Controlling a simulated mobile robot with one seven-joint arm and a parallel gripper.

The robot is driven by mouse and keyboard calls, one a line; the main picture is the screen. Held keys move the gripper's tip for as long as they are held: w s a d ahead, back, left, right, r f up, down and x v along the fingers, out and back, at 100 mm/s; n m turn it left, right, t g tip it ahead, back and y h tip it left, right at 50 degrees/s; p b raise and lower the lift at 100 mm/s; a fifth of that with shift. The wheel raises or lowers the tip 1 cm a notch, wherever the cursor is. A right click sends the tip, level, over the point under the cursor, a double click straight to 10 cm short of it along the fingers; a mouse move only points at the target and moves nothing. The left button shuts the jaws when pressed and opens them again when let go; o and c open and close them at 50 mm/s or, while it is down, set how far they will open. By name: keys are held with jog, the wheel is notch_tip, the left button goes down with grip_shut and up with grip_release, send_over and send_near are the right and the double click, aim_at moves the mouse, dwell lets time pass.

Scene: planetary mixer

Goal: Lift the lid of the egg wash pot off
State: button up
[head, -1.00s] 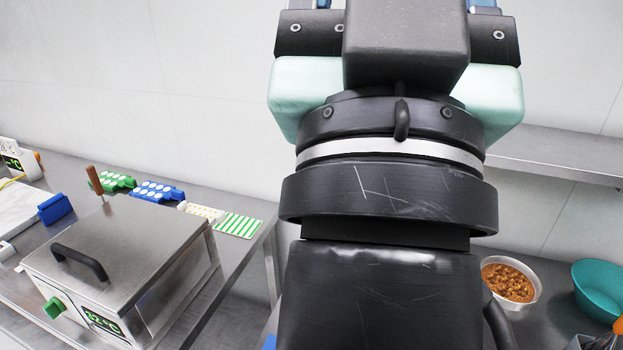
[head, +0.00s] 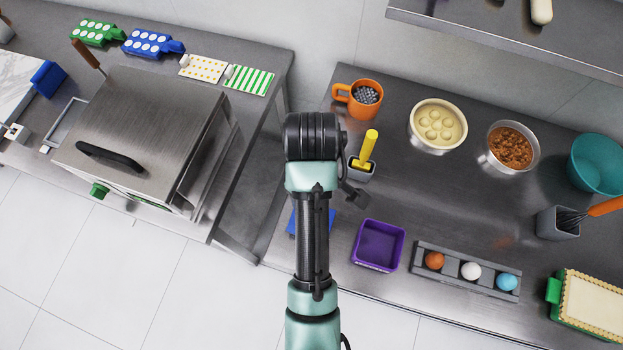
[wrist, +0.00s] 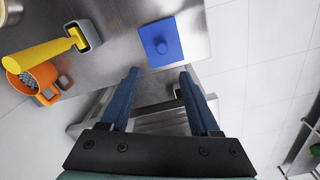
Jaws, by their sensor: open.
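The blue square lid of the egg wash pot (wrist: 172,33) shows in the wrist view with a round blue knob (wrist: 161,46) at its middle. It is near the corner of the steel counter, and the pot's body under it is not visible. In the wrist view the lid lies beyond the fingertips, with no contact visible. My gripper is hidden in the head view.
Near the lid stand a yellow-handled tool in a grey holder (head: 352,172), an orange mug (head: 343,94) and a purple tray (head: 400,251). An egg rack (head: 450,266) is to the right. A steel machine (head: 140,125) stands on the left counter, across a gap.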

notch_tip(320, 180, down, 13)
jog(key=shift+s+p, duration=0.15)
jog(key=shift+p, duration=0.45)
jog(key=shift+c, duration=0.3)
grip_shut()
